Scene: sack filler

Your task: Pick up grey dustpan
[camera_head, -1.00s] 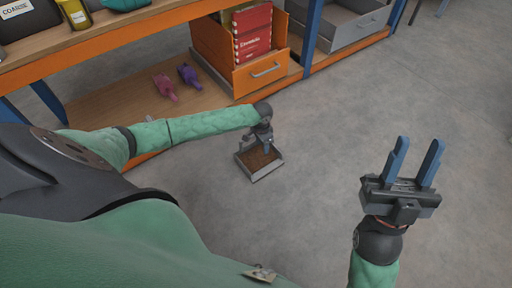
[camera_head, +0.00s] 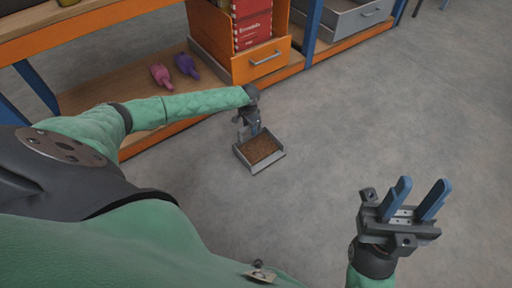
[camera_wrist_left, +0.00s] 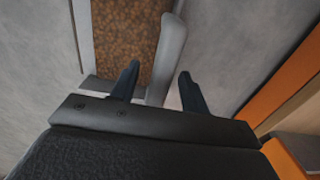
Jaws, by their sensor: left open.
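The grey dustpan (camera_head: 268,165) lies on the floor in front of the orange shelf, with brown granular stuff in it. In the left wrist view a grey wall of the dustpan (camera_wrist_left: 172,45) runs between my two dark fingers. My left gripper (camera_head: 252,131) is open at the dustpan's far edge; it also shows in the left wrist view (camera_wrist_left: 159,70). I cannot tell whether the fingers touch the wall. My right gripper (camera_head: 422,186) is open and empty above the bare floor at the right.
An orange drawer box (camera_head: 262,64) with red packs stands on the low shelf behind the dustpan. A pink (camera_head: 161,76) and a purple item (camera_head: 187,65) lie on that shelf. A grey bin (camera_head: 355,20) stands further right. The floor to the right is clear.

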